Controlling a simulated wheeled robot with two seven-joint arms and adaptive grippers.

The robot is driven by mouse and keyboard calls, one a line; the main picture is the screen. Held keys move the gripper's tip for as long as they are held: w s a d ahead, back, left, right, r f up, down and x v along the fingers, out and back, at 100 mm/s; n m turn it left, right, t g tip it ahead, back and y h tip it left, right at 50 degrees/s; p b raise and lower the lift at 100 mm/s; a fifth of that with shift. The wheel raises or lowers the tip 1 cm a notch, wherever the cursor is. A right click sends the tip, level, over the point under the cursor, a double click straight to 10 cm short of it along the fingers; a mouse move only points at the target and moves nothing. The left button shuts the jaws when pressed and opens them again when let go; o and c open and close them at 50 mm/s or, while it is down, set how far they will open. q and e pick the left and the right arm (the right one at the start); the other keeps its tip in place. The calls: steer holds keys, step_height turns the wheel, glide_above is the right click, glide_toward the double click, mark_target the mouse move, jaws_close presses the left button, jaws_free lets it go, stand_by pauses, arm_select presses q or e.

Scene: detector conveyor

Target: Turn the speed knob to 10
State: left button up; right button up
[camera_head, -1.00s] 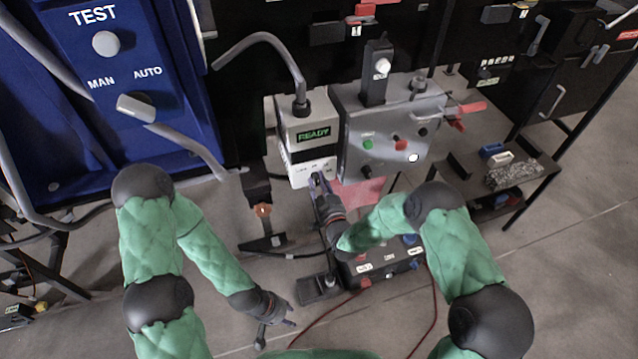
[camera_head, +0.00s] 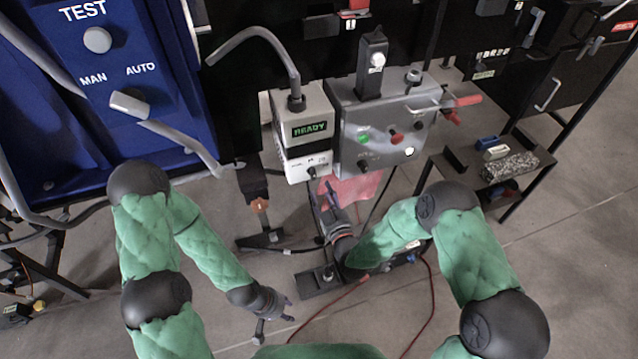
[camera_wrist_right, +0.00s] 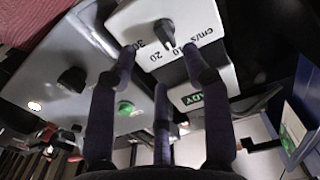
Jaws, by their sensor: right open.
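The speed knob (camera_head: 311,171) is a small dark knob on the front of the white box (camera_head: 306,125) with the green READY display. In the right wrist view the dark knob (camera_wrist_right: 163,34) sits among the marks 30, 20, 10 and cm/s. Its pointer faces the number side, but I cannot tell which mark exactly. My right gripper (camera_head: 325,190) is just below and right of the knob, apart from it. In its wrist view the gripper (camera_wrist_right: 160,75) has its fingers spread, with nothing between them. My left gripper (camera_head: 285,305) hangs low over the floor; its jaw state is unclear.
A grey control box (camera_head: 382,130) with green, red and black controls stands right beside the white box. A blue TEST panel (camera_head: 110,70) is at the left. A dark table (camera_head: 500,165) with small objects is at the right.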

steer(key=v, duration=0.5)
steer(key=shift+w+f, duration=0.1)
stand_by(0.4)
step_height(320, 180, down, 7)
steer(key=s+d+m+g+h+p, duration=0.1)
steer(key=s+d+m+g+p, duration=0.1)
steer(key=g, duration=0.3)
steer(key=s+d+f+m+g+p, duration=0.1)
steer(key=s+f+g, duration=0.1)
steer(key=s+g, duration=0.2)
steer(key=s+d+f+m+g+p, duration=0.1)
steer(key=s+f+g, duration=0.2)
steer(key=s, duration=0.7)
steer(key=s+d+f+m+g, duration=0.1)
steer(key=s+f+m+g, duration=0.1)
steer(key=s, duration=0.5)
steer(key=f+g, duration=0.1)
steer(key=g, duration=0.1)
steer(key=shift+d+g+h+p, duration=0.3)
steer(key=shift+g+p, duration=0.1)
steer(key=shift+s, duration=0.1)
